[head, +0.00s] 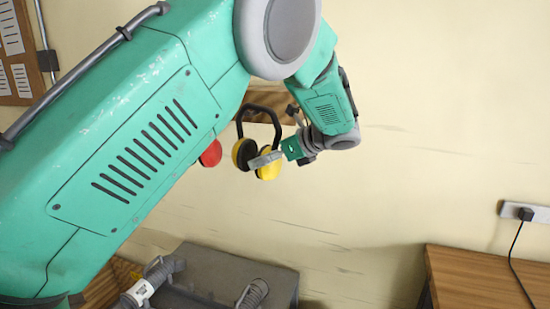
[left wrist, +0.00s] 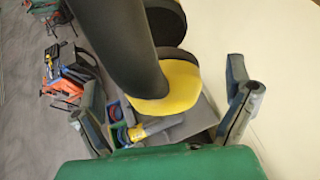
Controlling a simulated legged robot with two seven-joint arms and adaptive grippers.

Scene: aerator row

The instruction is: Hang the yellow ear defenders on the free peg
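The yellow ear defenders (head: 270,171) are upright against the wall, with their black headband arched over the two cups in front of a brown wooden board (head: 285,103). In the left wrist view a yellow cup (left wrist: 172,82) and the dark band lie beyond the fingers. My left gripper (left wrist: 168,115) is open, its two fingers wide apart, with nothing clamped between them. In the head view one grey finger of it (head: 266,159) crosses in front of the yellow cup. My left arm hides most of the board, and I cannot see which peg is free. My right gripper is out of view.
Red ear defenders (head: 211,153) show partly behind my arm. Below stands a grey unit (head: 230,262) with ribbed hoses. A wooden table (head: 485,280) is at lower right, under a wall socket (head: 525,211). Coloured containers (left wrist: 116,112) show below the left gripper.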

